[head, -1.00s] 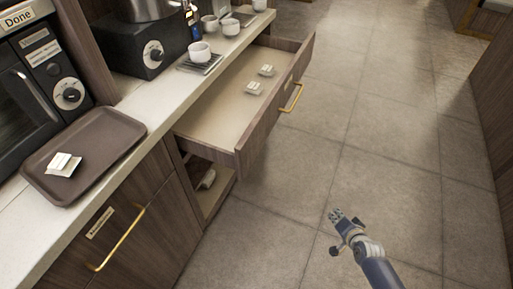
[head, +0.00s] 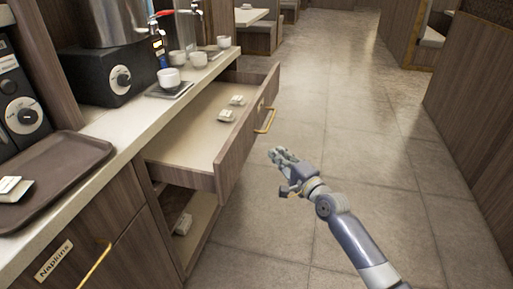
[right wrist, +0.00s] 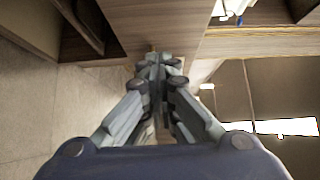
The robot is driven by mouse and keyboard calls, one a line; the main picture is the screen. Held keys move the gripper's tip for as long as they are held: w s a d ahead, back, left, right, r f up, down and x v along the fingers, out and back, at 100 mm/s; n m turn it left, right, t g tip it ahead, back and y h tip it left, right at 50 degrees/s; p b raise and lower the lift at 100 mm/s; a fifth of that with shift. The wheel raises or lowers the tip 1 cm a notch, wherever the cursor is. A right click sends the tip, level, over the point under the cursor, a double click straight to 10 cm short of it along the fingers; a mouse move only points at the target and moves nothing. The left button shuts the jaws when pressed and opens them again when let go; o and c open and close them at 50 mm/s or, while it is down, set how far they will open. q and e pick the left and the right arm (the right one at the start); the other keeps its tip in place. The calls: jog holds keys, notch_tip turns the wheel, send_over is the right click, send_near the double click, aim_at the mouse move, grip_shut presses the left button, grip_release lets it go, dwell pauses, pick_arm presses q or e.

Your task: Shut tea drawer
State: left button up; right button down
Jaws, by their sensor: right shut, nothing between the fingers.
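The tea drawer (head: 235,155) is pulled well out from under the counter, with a wooden front and a gold bar handle (head: 266,121). Two small packets, one nearer (head: 227,116) and one farther (head: 237,101), lie on its pale bottom. My right gripper (head: 275,154) is shut and empty, over the floor just outside the drawer front, below and right of the handle in the head view. It appears apart from the drawer. In the right wrist view the closed fingertips (right wrist: 158,62) point toward wooden surfaces; I cannot tell which is the drawer front. My left gripper is not in view.
A lower open compartment (head: 200,220) holds a packet (head: 183,223). The counter carries a brown tray (head: 60,165), white cups (head: 168,76) and a black dispenser base (head: 105,80). A napkins drawer (head: 75,250) is at the near left. The floor (head: 365,150) is clear.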

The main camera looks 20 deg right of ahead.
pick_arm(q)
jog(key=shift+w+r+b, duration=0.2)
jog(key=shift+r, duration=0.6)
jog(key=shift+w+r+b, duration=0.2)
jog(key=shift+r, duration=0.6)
pick_arm(e)
jog(key=shift+w+a, duration=0.7)
jog(key=shift+w, duration=0.5)
jog(key=shift+w+a, duration=0.75)
jog(key=shift+w, duration=0.45)
jog(key=shift+w+a, duration=0.7)
jog(key=shift+w, duration=0.5)
